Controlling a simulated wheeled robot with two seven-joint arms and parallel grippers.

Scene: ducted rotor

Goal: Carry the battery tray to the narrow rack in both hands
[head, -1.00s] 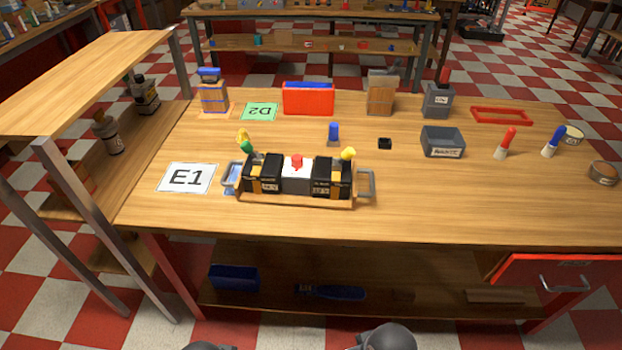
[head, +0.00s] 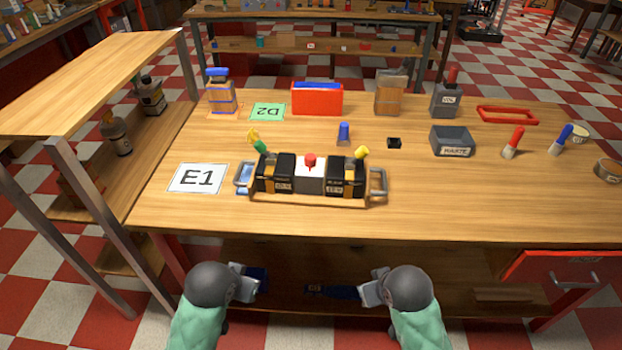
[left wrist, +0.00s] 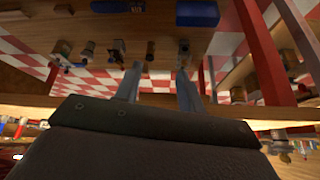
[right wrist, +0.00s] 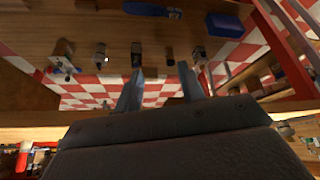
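The battery tray (head: 310,200) sits on the workbench near its front edge. It is wooden with a grey handle at each end and carries dark battery blocks, a white block with a red knob, and green and yellow plugs. My left gripper (head: 249,280) and right gripper (head: 369,289) are in front of the bench, below its top and apart from the tray. The left wrist view shows two spread, empty fingers (left wrist: 158,88); the right wrist view shows the same (right wrist: 160,88). No rack is clearly labelled; a wooden shelf unit (head: 90,75) stands at the left.
An E1 card (head: 197,178) lies left of the tray. Behind are a D2 card (head: 267,111), a red bin (head: 317,99), a grey waste box (head: 452,141) and upright markers. A red drawer (head: 560,266) juts out at front right. A lower shelf lies under the bench.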

